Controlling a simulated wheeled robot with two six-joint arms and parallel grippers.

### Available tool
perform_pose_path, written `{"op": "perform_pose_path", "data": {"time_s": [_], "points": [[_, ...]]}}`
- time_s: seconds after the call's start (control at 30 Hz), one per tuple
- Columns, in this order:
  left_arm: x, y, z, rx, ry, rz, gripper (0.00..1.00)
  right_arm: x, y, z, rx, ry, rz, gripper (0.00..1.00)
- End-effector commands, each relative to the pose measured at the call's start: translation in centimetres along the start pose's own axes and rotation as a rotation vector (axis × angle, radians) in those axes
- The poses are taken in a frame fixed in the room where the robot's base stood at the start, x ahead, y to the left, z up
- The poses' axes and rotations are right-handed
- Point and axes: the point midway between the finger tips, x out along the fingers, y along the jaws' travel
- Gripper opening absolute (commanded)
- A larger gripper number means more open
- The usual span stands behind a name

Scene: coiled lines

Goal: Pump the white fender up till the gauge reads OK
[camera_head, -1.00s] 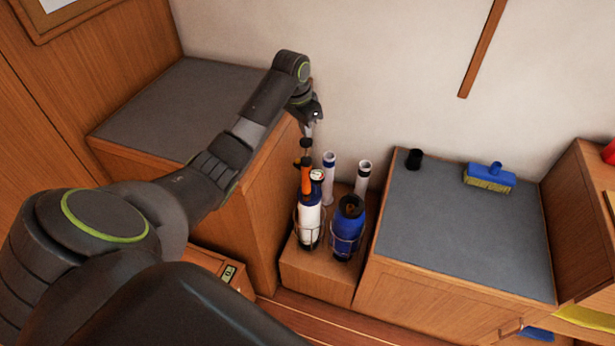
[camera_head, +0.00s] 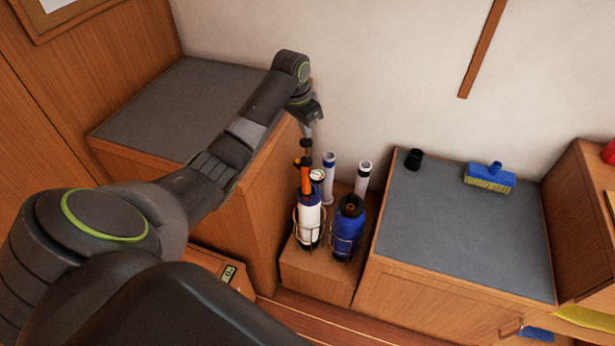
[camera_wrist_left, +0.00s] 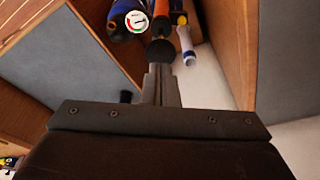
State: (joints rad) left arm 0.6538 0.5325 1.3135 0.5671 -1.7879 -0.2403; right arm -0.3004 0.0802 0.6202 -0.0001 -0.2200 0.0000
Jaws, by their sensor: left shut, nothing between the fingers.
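The white fender (camera_head: 309,217) with a blue top stands upright in a wire holder on a low wooden block. An orange pump (camera_head: 305,180) with a dark rod and knob stands at its top. The round gauge (camera_head: 317,175) sits beside the pump. In the left wrist view the gauge (camera_wrist_left: 136,21) shows red and green marks; its needle is too small to read. My left gripper (camera_head: 308,128) is shut and empty, pointing down just above the black pump knob (camera_wrist_left: 160,52). I cannot tell whether it touches the knob. My right gripper is not in view.
A blue fender (camera_head: 348,228) stands in a holder to the right, with two white tubes (camera_head: 329,165) behind. A grey-topped cabinet (camera_head: 460,230) on the right carries a black cup (camera_head: 414,159) and a blue brush (camera_head: 490,176). A taller wooden cabinet (camera_head: 240,215) stands left.

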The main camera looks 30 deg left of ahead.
Motion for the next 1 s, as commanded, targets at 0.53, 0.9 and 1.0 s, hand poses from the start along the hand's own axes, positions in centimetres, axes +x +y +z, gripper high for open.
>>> {"op": "perform_pose_path", "data": {"time_s": [0.53,0.9,1.0], "points": [[2.5,0.0,0.5,0.0,0.0,0.001,0.0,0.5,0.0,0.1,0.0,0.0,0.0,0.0],[4.8,0.0,1.1,-0.002,-0.004,0.001,0.0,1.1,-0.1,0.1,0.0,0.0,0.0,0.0],[5.4,0.0,1.2,-0.001,-0.003,0.002,0.0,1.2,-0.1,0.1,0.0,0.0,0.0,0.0]]}}
